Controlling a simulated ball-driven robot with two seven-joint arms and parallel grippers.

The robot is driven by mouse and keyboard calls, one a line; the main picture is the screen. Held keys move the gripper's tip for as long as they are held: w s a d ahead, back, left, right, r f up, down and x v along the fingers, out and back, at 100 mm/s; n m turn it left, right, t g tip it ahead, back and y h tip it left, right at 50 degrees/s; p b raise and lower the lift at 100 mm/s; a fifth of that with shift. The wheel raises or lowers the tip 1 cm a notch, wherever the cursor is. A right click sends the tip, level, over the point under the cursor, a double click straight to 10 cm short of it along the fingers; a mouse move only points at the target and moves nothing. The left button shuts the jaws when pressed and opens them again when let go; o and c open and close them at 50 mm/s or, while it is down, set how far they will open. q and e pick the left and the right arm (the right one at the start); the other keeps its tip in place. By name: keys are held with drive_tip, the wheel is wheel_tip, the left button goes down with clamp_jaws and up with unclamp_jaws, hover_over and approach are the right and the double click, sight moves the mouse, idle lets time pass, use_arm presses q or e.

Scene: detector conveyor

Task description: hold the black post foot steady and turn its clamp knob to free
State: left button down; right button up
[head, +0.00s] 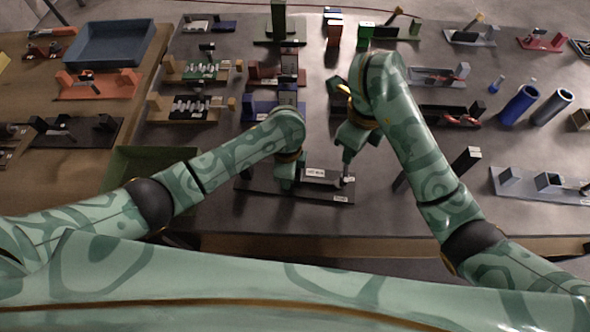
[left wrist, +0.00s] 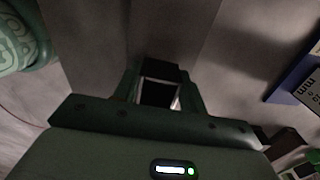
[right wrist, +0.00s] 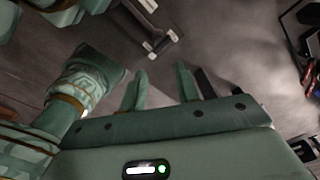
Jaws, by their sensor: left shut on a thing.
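The black post foot is a long dark plate (head: 318,190) near the table's front edge, with a white label at its front right corner. My left gripper (head: 288,184) is shut on a dark upright block at the plate's left part; the block's top (left wrist: 158,93) shows between the fingers in the left wrist view. A pale metal clamp piece with a small knob-like end (head: 347,180) sits at the plate's right end. My right gripper (head: 347,160) points down just above it. Its fingers (right wrist: 162,88) are apart and empty in the right wrist view, with the clamp piece (right wrist: 160,42) beyond them.
A green tray (head: 150,165) is left of the plate, under my left arm. Several coloured fixtures fill the table behind. Bare table lies in front of the plate.

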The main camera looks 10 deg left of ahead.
drive_tip(key=s+d+f+m+h, duration=0.1)
drive_tip(key=s+d+f+h, duration=0.15)
drive_tip(key=s+f, duration=0.75)
drive_tip(key=s+d+f+m+h, duration=0.1)
drive_tip(key=s+d+f, duration=0.2)
drive_tip(key=s+f, duration=0.7)
drive_tip(key=m+t+y, duration=0.4)
drive_tip(key=m+t, duration=0.6)
drive_tip(key=t, duration=0.4)
approach(346, 175)
drive_tip(key=shift+h, duration=0.25)
drive_tip(key=x, duration=0.9)
drive_tip(key=shift+w+a, duration=0.1)
drive_tip(key=shift+w, duration=0.05)
